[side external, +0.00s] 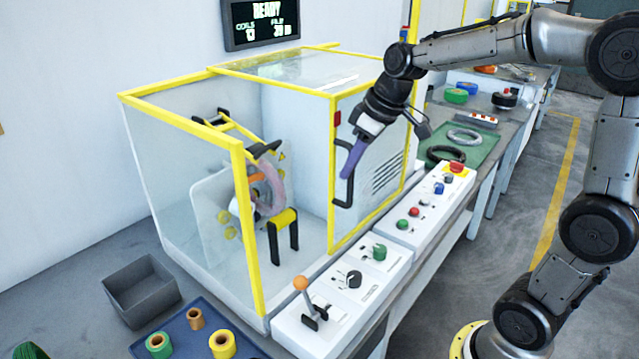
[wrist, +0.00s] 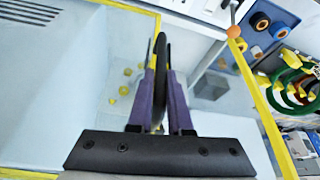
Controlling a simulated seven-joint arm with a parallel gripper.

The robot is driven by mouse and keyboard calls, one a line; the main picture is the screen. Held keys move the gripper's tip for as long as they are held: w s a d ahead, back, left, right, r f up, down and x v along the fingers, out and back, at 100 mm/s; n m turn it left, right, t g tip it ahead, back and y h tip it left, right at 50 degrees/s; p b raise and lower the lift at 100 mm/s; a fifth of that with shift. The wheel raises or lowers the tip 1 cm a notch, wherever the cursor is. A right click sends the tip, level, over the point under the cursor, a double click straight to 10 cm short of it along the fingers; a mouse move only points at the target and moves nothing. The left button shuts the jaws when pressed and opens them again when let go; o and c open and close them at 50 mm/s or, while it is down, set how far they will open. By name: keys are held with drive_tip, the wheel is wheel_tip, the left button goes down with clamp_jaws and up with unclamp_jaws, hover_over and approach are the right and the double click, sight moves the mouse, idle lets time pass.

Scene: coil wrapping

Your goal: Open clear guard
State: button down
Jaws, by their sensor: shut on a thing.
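The clear guard (side external: 352,215) is a clear panel in a yellow frame on the front of the machine. In the side view the frame's front left part stands open to the wheel and the panel sits over the right part, in front of the white louvred cabinet. Its black handle (side external: 343,188) is a vertical bar near the panel's left edge. My gripper (side external: 349,172) has purple fingers and is at the handle. In the wrist view the fingers (wrist: 160,100) are shut on the black handle (wrist: 162,70), one on each side.
Control boxes with knobs and buttons (side external: 412,224) run along the machine's front edge. An orange-topped lever (side external: 301,284) stands at the near end. A blue tray (side external: 183,340) with tape rolls and a grey bin (side external: 142,290) lie at the lower left.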

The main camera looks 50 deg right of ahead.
drive_tip(key=d, duration=1.4)
drive_tip(key=shift+d, duration=0.2)
drive_tip(key=shift+r, duration=0.1)
drive_tip(key=c, duration=0.8)
unclamp_jaws()
drive_tip(key=shift+c, duration=0.2)
drive_tip(key=v, duration=1.3)
drive_tip(key=shift+r, duration=0.35)
